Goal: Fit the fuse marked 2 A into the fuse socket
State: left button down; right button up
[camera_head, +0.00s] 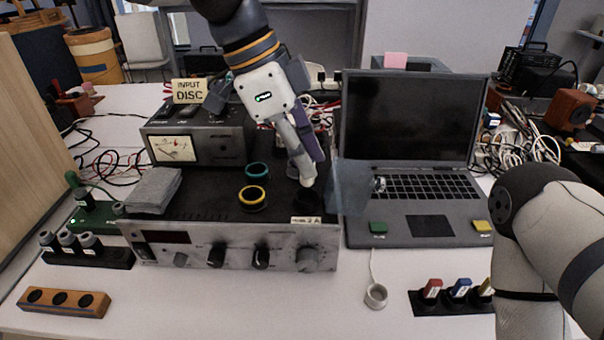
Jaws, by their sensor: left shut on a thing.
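My left gripper (303,177) points down over the right part of the grey-fronted device (190,240). Its fingers are shut on a small, mostly hidden thing, which appears to be a fuse; I cannot read a marking on it. A dark round socket (308,201) lies just below the fingertips, behind a small label (306,220) that seems to end in "2 A". I cannot tell whether the held thing touches the socket. Several grey-capped fuses (68,241) with small white labels stand in a black rack (118,259) at the left.
A teal ring (257,170) and a yellow ring (253,196) sit on the device's top, left of the gripper. A meter box (200,143) stands behind. An open laptop (408,120) is close on the right. A wooden block (38,297) lies front left.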

pick_arm(q)
jog(key=shift+w+f, duration=0.3)
jog(key=shift+f, duration=0.05)
jog(key=shift+w+f, duration=0.2)
jog(key=shift+f, duration=0.75)
jog(key=shift+w+f, duration=0.15)
jog(key=shift+f, duration=0.75)
jog(key=shift+f, duration=0.15)
jog(key=shift+f, duration=0.25)
jog(key=c, duration=1.5)
grip_release()
jog(key=v, duration=1.2)
jog(key=shift+r, duration=0.45)
